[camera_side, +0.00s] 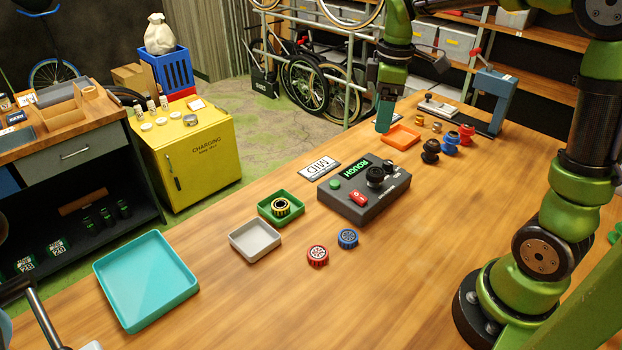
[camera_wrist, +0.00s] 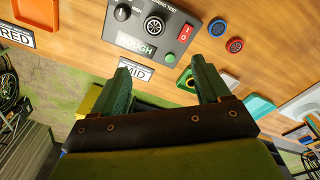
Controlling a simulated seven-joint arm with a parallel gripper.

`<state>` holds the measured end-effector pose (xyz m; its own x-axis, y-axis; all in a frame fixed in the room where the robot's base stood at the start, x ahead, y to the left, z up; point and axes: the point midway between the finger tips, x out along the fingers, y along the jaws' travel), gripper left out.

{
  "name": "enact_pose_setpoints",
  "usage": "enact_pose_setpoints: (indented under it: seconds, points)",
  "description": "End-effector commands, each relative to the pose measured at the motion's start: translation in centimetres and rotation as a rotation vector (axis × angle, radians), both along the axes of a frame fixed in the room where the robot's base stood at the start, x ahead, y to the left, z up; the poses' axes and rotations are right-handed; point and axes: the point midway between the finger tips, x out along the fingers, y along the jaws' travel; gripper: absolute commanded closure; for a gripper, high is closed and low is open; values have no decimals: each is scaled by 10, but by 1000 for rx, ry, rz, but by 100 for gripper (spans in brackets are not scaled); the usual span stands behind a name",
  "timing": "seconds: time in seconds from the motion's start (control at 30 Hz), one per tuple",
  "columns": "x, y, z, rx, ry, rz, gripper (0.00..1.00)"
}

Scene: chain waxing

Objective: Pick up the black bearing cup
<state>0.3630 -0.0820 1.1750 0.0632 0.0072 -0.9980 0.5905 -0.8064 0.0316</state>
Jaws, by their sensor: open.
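A black bearing cup (camera_side: 431,151) stands on the wooden table in the side view, at the near end of a row with a blue cup (camera_side: 448,140) and a red cup (camera_side: 466,132). The wrist view does not show these cups. My gripper (camera_side: 384,117) hangs above the far table edge, left of the black cup and apart from it. In the wrist view, the two teal fingers of my gripper (camera_wrist: 163,80) are spread with nothing between them.
A dark test box (camera_side: 345,205) with a black round part on top stands mid-table. An orange tray (camera_side: 400,137) lies beyond it. A blue press-like stand (camera_side: 493,97) is behind the cups. Red and blue caps, small trays and a large teal tray (camera_side: 145,280) are nearer the left.

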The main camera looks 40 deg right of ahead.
Motion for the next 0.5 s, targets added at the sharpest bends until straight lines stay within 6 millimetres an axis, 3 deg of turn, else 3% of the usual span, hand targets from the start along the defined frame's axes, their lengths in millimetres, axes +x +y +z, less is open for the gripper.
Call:
enact_pose_setpoints:
  seconds: [0.1, 0.27, 0.37, 0.5]
  points:
    - [8, -9, 7, -22, 40, 219, 24]
    - [4, -9, 15, -25, 58, 406, 24]
    - [3, -8, 11, -21, 64, 449, 24]
    - [2, -8, -11, -19, 67, 458, 24]
